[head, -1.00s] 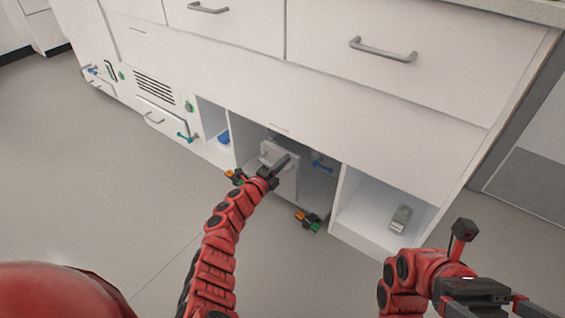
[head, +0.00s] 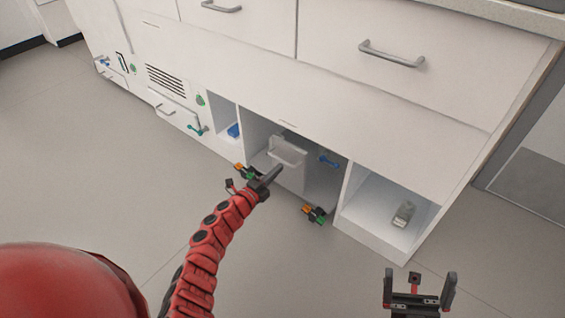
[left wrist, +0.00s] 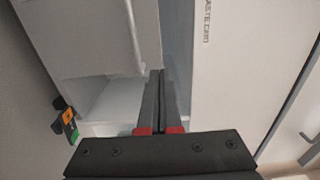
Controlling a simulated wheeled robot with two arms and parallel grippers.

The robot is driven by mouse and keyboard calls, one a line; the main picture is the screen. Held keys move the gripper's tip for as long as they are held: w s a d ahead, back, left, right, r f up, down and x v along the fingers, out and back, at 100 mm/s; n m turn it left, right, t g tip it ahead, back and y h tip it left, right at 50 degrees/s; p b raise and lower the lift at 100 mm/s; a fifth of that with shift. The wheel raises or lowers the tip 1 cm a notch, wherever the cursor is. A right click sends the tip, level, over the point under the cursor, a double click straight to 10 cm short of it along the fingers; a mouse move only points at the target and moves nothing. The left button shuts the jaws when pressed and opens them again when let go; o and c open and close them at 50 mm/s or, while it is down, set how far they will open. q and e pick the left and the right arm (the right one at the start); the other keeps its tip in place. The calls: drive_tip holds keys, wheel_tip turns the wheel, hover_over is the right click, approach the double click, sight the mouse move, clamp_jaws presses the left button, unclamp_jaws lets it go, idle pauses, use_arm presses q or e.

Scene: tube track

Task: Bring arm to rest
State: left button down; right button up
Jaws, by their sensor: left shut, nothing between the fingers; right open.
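My left arm reaches up from the lower left in the head view. Its gripper (head: 271,178) is shut and empty, just in front of the open bay low in the cabinet. In the left wrist view its two dark fingers (left wrist: 161,95) lie together with nothing between them. My right gripper (head: 420,292) is at the lower right in the head view, open and empty, with its fingers apart above the floor.
A white unit with a handle (head: 287,152) stands in the open bay, with orange and green fittings (head: 315,214) near the floor. A blue valve handle (head: 328,160) is inside. A small grey item (head: 403,214) sits in the right cubby. The floor (head: 90,170) at left is clear.

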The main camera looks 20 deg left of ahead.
use_arm(q)
drive_tip(key=shift+p+v, duration=0.9)
drive_tip(key=shift+v, duration=1.85)
